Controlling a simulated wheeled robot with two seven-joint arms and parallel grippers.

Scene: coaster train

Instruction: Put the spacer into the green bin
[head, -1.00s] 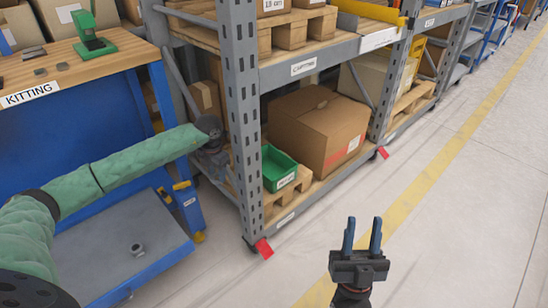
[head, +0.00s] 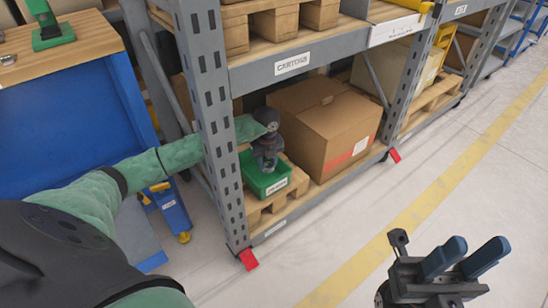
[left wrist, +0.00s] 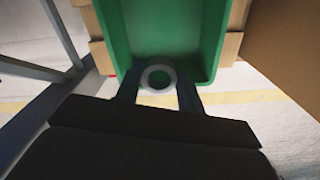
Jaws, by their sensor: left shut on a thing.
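The spacer, a pale grey ring (left wrist: 158,67), shows in the left wrist view between the two fingers of my left gripper (left wrist: 159,88). The gripper is shut on it. The green bin (left wrist: 128,40) lies below and beyond the ring, which overlaps the bin's near edge in that view. In the head view my left gripper (head: 267,160) is above the open green bin (head: 277,187) and hides part of its inside; the spacer cannot be made out there. My right gripper (head: 473,258) is open and empty over the floor at lower right.
The bin stands on a wooden pallet (head: 256,213) on the rack's lower shelf, beside a large carton (head: 325,125). A shelf beam (head: 300,60) runs above.

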